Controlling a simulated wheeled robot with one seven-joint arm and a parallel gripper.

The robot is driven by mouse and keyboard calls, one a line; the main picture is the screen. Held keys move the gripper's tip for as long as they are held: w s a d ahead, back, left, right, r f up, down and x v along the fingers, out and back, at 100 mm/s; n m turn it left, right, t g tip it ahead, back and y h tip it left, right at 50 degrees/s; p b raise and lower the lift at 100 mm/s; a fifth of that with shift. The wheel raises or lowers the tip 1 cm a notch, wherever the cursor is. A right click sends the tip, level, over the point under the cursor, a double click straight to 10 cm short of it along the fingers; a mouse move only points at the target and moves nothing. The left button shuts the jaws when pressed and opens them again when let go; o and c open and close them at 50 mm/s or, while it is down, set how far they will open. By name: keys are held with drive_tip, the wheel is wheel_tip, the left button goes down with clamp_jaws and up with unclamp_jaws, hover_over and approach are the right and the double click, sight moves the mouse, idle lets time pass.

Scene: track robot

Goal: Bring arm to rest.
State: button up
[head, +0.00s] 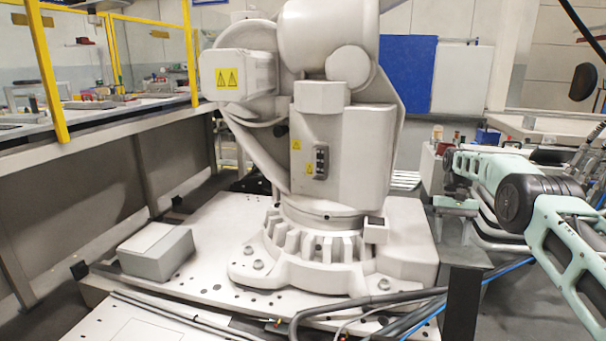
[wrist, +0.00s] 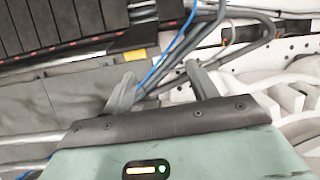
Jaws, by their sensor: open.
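My gripper (wrist: 160,80) shows in the wrist view with its two grey fingers spread apart. Nothing is between the fingers, and they point toward cables and a pale plate beyond them. My mint-green arm (head: 565,235) with black joints reaches in from the right edge of the head view. It stretches left toward the large white industrial robot, with a visible gap between them. I cannot clearly make out my gripper's fingers in the head view.
The white industrial robot (head: 345,150) stands bolted on a pale base plate (head: 215,225). A grey box (head: 157,252) sits on the plate's left. Dark cables (head: 380,303) run along its front. A long workbench (head: 80,150) with yellow posts fills the left. A dark post (head: 463,295) stands right.

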drive_tip(key=a+r+n, duration=0.2)
drive_tip(key=a+r, duration=0.4)
drive_tip(key=a, duration=0.4)
drive_tip(key=s+a+r+n+t, duration=0.15)
drive_tip(key=s+a+r, duration=0.25)
drive_tip(key=s+a, duration=0.5)
drive_tip(key=s+a+r+n+t, duration=0.1)
drive_tip(key=s+a+r+n, duration=0.15)
drive_tip(key=s+a, duration=0.7)
drive_tip(key=s+a+f+n+t, duration=0.15)
drive_tip(key=s+n, duration=0.25)
drive_tip(key=s, duration=2.3)
wheel_tip(320, 180, up, 15)
drive_tip(key=p, duration=1.5)
drive_tip(key=shift+s+r+h, duration=0.2)
drive_tip(key=shift+h, duration=0.2)
drive_tip(key=shift+a, duration=0.1)
